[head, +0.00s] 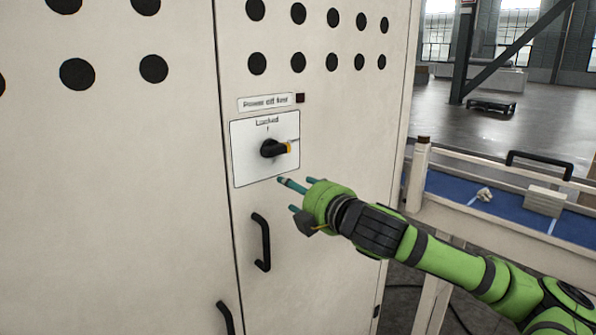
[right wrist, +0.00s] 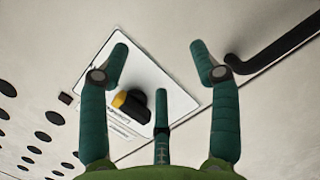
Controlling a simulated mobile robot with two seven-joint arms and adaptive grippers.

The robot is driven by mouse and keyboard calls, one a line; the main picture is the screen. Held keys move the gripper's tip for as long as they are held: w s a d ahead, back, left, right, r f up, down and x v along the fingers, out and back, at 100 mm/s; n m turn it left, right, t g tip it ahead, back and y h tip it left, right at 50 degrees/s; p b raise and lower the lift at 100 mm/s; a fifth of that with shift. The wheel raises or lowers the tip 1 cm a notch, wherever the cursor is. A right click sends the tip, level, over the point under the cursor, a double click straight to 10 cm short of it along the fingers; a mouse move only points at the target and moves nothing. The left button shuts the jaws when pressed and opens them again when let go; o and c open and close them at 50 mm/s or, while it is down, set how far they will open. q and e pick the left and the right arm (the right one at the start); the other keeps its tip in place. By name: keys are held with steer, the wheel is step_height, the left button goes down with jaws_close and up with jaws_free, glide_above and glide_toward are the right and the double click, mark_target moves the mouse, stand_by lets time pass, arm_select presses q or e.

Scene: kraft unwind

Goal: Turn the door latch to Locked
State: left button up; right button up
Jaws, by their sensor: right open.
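The door latch (head: 270,149) is a black rotary knob with a yellow tip on a white plate (head: 246,171). The plate reads "Locked" above the knob, with a small mark under the word. In the head view the yellow tip points right, away from the word. My right gripper (head: 288,193) is below and to the right of the knob, apart from it. In the right wrist view the open gripper (right wrist: 158,60) has its green fingers spread, with the latch (right wrist: 132,103) between and beyond them. Nothing is held. My left gripper is not in view.
A sign (head: 265,102) reading "Power off first" and a small dark square (head: 300,98) sit above the plate. A black door handle (head: 264,242) is below; it also shows in the right wrist view (right wrist: 275,52). A blue-topped table (head: 470,205) stands right.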

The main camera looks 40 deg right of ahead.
mark_target(278, 152)
steer(key=s+a+r+n+t, duration=0.1)
steer(key=s+a+r+n, duration=0.25)
steer(key=r, duration=0.45)
steer(key=shift+m+y, duration=0.25)
steer(key=shift+y, duration=0.05)
steer(key=w+p, duration=0.1)
steer(key=w, duration=0.1)
steer(key=w+p, duration=0.1)
steer(key=p, duration=0.1)
steer(key=w+p, duration=0.2)
steer(key=shift+w+d+r, duration=0.2)
steer(key=shift+w+d, duration=0.1)
steer(key=shift+d, duration=0.05)
steer(key=shift+w+f, duration=0.2)
steer(key=shift+w, duration=0.5)
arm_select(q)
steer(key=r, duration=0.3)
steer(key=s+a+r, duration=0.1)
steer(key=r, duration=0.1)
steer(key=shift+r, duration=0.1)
